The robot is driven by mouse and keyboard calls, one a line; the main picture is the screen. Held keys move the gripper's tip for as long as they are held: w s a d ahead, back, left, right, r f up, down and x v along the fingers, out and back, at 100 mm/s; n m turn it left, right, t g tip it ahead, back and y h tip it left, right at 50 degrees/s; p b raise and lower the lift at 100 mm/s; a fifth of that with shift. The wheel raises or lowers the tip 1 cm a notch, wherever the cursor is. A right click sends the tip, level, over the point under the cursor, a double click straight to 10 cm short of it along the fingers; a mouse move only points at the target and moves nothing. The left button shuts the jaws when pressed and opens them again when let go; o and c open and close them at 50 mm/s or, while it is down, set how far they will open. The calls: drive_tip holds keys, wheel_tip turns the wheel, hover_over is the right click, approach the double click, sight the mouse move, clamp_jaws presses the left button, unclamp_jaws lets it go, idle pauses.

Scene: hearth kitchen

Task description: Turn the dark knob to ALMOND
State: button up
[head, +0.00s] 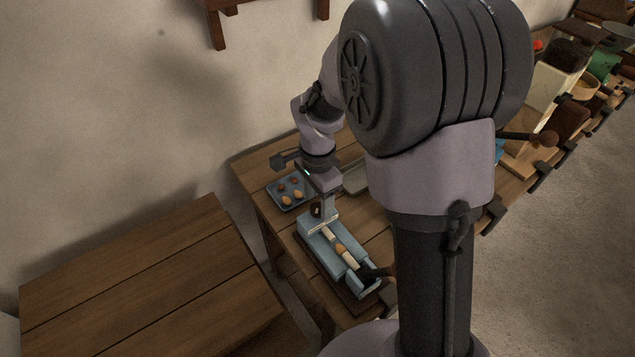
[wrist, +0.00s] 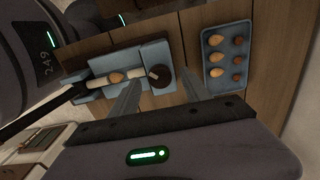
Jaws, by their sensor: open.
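The dark knob (wrist: 161,79) is round, with a pale mark on its left side, on the right end of a light-blue machine (wrist: 153,52). In the head view the machine (head: 312,224) lies on the wooden bench, and the knob (head: 316,211) is partly hidden by my gripper. My gripper (wrist: 160,76) is open, its two fingers on either side of the knob in the wrist view. I cannot tell whether they touch it. In the head view my gripper (head: 325,208) points down over the machine's far end. No ALMOND lettering is readable.
A blue tray (wrist: 226,27) with several nuts lies right of the machine; it also shows in the head view (head: 273,189). A brown nut (wrist: 116,78) rests on the machine's pale bar. A bare wooden table (head: 130,270) stands at left. My arm hides part of the bench.

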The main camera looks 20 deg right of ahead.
sight(318, 207)
wheel_tip(318, 207, up, 16)
drive_tip(key=p, duration=0.5)
drive_tip(key=shift+r+p, duration=0.15)
drive_tip(key=shift+p, duration=0.25)
drive_tip(key=s+a+r+n+t+y+b, duration=0.1)
drive_tip(key=s+a+r+n+t+b, duration=0.1)
drive_tip(key=s+n, duration=0.3)
drive_tip(key=s+a+r+n+t+y+b, duration=0.1)
drive_tip(key=s+n, duration=0.4)
drive_tip(key=s, duration=0.9)
drive_tip(key=a+r+t, duration=0.1)
drive_tip(key=t, duration=0.1)
drive_tip(key=shift+r+t+b, duration=0.35)
drive_tip(key=shift+r+t, duration=0.05)
